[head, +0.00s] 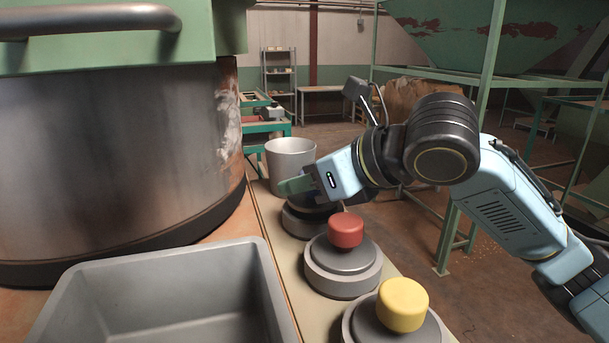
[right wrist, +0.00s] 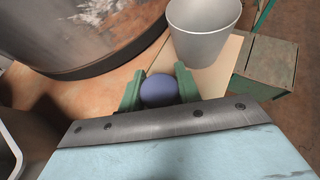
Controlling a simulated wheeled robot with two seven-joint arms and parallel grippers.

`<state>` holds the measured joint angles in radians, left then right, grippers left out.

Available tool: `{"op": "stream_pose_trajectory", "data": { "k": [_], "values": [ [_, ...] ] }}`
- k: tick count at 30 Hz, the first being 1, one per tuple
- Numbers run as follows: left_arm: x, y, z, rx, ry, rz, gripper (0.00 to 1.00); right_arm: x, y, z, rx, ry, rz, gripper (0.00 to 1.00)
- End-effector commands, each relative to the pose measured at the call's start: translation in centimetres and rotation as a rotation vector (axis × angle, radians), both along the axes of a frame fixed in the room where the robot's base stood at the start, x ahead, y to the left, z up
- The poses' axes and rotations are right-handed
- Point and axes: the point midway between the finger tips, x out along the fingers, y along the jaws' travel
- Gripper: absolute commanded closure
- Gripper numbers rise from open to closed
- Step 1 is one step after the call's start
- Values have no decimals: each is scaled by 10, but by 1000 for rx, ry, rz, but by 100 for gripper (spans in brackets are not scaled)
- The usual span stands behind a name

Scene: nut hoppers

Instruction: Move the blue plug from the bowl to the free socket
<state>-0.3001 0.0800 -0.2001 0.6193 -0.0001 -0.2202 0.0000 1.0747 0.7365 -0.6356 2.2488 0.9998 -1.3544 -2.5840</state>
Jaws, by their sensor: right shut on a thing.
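My right gripper (head: 290,187) comes in from the right, its green fingers shut on the blue plug. In the right wrist view the round blue plug (right wrist: 159,90) sits between the two fingers (right wrist: 158,88). In the head view the gripper hides most of the plug. The gripper is over the farthest dark round socket (head: 303,224), whose top is partly hidden; I cannot tell whether the plug touches it. The pale grey bowl (head: 290,157) stands just behind the gripper and also shows in the right wrist view (right wrist: 203,28). My left gripper is not in view.
A red plug (head: 346,230) and a yellow plug (head: 402,304) sit in the nearer sockets of the row. A grey bin (head: 262,262) stands at the front left. A large metal hopper (head: 110,160) bounds the left side.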

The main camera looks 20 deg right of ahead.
Motion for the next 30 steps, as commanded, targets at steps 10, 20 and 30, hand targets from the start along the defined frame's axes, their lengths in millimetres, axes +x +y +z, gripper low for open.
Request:
{"op": "stream_pose_trajectory", "data": {
  "k": [10,20,30],
  "values": [
    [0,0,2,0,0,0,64,0,0,0,1,-1,0,95],
    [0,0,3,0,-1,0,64,0,0,0,1,0,0,95],
    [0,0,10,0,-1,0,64,0,0,1,1,0,0,95]
  ]
}}
